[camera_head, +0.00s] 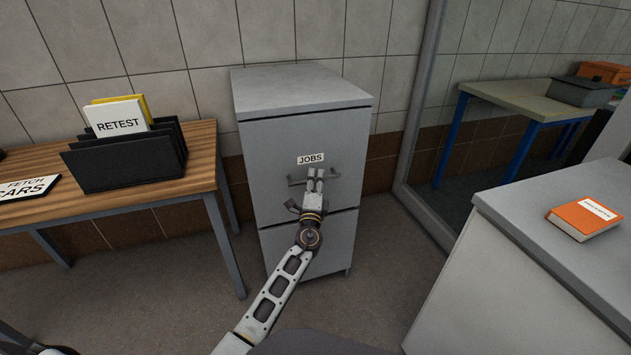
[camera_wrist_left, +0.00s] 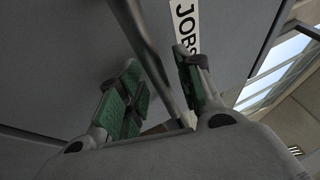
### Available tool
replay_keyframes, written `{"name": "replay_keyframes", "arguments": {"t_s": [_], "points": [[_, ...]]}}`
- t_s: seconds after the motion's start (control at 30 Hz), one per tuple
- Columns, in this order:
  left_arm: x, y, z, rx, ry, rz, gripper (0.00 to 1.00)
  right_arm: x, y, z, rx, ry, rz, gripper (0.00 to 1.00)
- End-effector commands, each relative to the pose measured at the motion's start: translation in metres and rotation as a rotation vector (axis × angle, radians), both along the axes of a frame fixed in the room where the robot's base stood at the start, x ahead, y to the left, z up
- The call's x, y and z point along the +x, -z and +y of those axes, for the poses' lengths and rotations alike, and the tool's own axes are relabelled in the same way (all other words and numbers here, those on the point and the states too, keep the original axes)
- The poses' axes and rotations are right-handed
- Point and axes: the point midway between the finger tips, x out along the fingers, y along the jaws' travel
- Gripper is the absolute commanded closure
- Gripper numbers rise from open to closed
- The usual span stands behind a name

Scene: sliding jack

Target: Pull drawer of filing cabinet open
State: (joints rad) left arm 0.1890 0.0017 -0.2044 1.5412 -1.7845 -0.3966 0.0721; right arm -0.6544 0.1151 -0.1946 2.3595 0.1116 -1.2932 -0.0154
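The grey filing cabinet (camera_head: 300,92) stands against the tiled wall in the head view. Its upper drawer (camera_head: 265,160) bears a JOBS label (camera_head: 311,159) and looks flush with the cabinet. The drawer's bar handle (camera_head: 296,180) sits just under the label. My left gripper (camera_head: 315,174) is at the middle of this handle. In the left wrist view, the green-padded fingers of my left gripper (camera_wrist_left: 160,85) are apart, with the handle bar (camera_wrist_left: 147,42) running between them. Gaps show beside the bar, so the fingers do not look closed on it. My right gripper is not in view.
A wooden table (camera_head: 125,198) with a black file holder (camera_head: 125,160) stands left of the cabinet. A grey counter (camera_head: 530,215) with an orange book (camera_head: 583,220) is at the right. The floor (camera_head: 365,270) in front of the cabinet is clear apart from my arm.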

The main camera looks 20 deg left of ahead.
Motion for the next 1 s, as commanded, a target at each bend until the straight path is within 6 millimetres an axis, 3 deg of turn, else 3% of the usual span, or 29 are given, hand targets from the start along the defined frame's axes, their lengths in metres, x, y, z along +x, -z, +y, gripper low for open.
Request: {"name": "replay_keyframes", "arguments": {"t_s": [0.4,0.67,1.0], "points": [[0.0035,-0.0015,0.0008,-0.001,-0.001,0.000,0.65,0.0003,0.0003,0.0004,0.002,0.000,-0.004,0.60],[0.0033,-0.0014,0.0008,-0.001,-0.001,0.000,0.98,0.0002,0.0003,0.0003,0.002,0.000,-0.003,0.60],[0.0032,-0.0010,0.0007,-0.001,-0.001,0.000,1.00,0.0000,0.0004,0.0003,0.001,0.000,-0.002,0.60]]}}
